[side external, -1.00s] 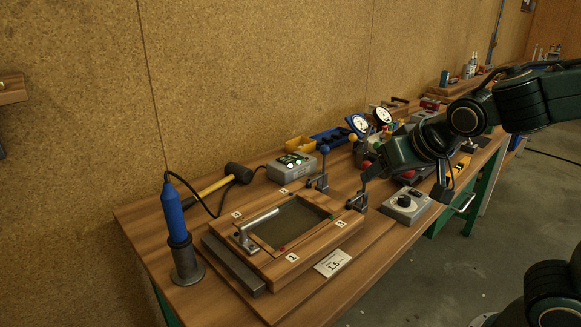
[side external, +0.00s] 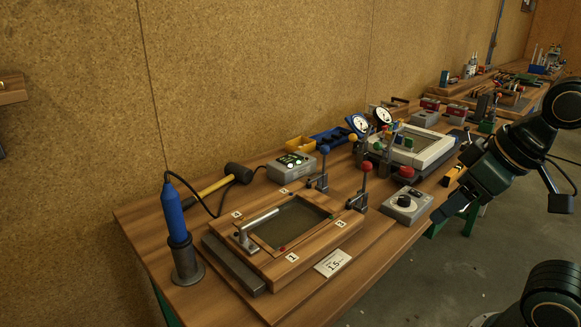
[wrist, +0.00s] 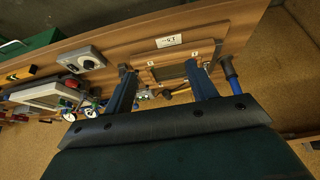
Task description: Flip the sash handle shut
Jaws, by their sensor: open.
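The sash handle (side external: 260,220) is a silver lever on a post at the left side of the wooden frame (side external: 312,243). My gripper (side external: 438,215) is off to the right, near the table's front edge and well apart from the handle. In the wrist view my gripper (wrist: 160,75) is open and empty, with the wooden frame (wrist: 150,73) seen between and beyond its fingers. I cannot make out the handle there; a finger may hide it.
A blue-knobbed clamp (side external: 323,170) and a red-knobbed clamp (side external: 362,190) stand upright behind and right of the frame. A grey knob box (side external: 404,205) sits between the frame and my gripper. A blue tool in a stand (side external: 178,225) is at left, a mallet (side external: 225,180) behind.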

